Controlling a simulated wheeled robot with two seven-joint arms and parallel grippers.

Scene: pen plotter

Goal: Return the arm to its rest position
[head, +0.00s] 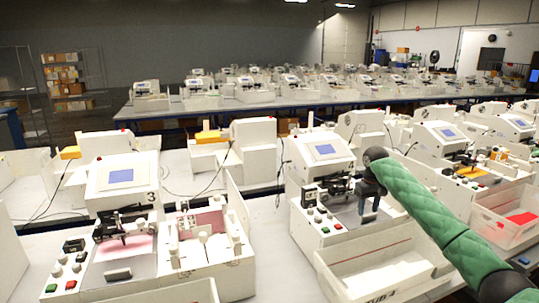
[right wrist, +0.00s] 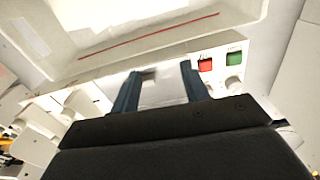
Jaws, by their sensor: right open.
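My right arm, in a green padded sleeve (head: 425,207), reaches in from the lower right of the head view. Its gripper (head: 368,207) points down over the front work area of a white pen plotter machine (head: 325,165) with a blue screen. In the right wrist view the two blue fingers of the gripper (right wrist: 157,88) stand apart with nothing held between them. Beyond them is the machine's front panel with a red button (right wrist: 205,65) and a green button (right wrist: 235,60). My left gripper is not in view.
A white bin (head: 335,262) with a red line inside stands in front of the machine. Another machine (head: 122,185) marked 3 is at left. A bin with red material (head: 520,218) is at right. Rows of similar machines fill the tables behind.

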